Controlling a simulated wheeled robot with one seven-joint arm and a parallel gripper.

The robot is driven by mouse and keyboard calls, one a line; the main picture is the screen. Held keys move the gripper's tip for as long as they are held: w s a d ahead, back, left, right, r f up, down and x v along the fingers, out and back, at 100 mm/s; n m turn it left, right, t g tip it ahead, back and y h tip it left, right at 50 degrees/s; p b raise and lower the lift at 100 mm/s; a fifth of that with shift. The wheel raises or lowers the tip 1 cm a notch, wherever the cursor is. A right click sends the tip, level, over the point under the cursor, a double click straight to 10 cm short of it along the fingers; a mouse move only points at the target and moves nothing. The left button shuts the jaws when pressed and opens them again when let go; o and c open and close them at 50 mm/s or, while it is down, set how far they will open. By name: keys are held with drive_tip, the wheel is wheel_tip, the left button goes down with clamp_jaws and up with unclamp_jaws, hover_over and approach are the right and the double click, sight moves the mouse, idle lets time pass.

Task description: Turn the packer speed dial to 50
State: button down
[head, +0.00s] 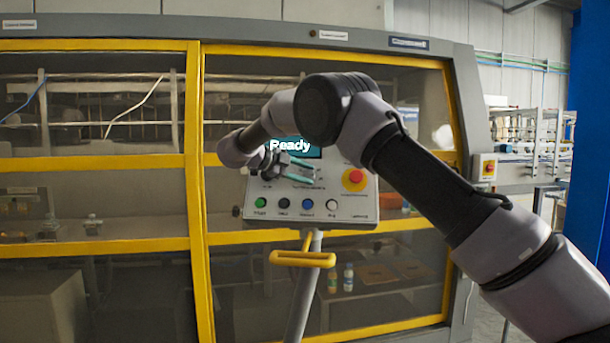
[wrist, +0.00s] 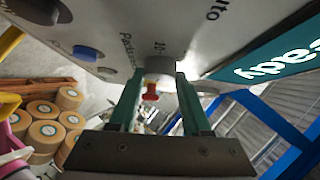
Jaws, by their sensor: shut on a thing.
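The control panel (head: 352,207) stands in front of the case packer, with a screen (head: 291,146) reading "Ready". In the wrist view, the round grey speed dial (wrist: 160,65) sticks out from the panel face between the two green fingers. My gripper (head: 312,172) is at the panel just below the screen, and its fingertips close on the dial from both sides, as the wrist view (wrist: 161,75) shows. The dial is hidden behind my gripper in the head view. Its scale and pointer cannot be read in either view.
A red emergency stop (head: 355,176) on a yellow base sits right of my gripper. Green (head: 260,202), black (head: 284,203), blue (head: 307,203) and white (head: 331,205) buttons line the panel's lower edge. A yellow handle (head: 302,258) juts out below. Yellow-framed guard doors stand behind.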

drive_tip(key=shift+f, duration=0.1)
idle(0.4)
drive_tip(key=shift+c, duration=1.8)
unclamp_jaws()
drive_tip(key=shift+d, duration=0.1)
drive_tip(key=v, duration=1.1)
drive_tip(key=shift+w, duration=0.1)
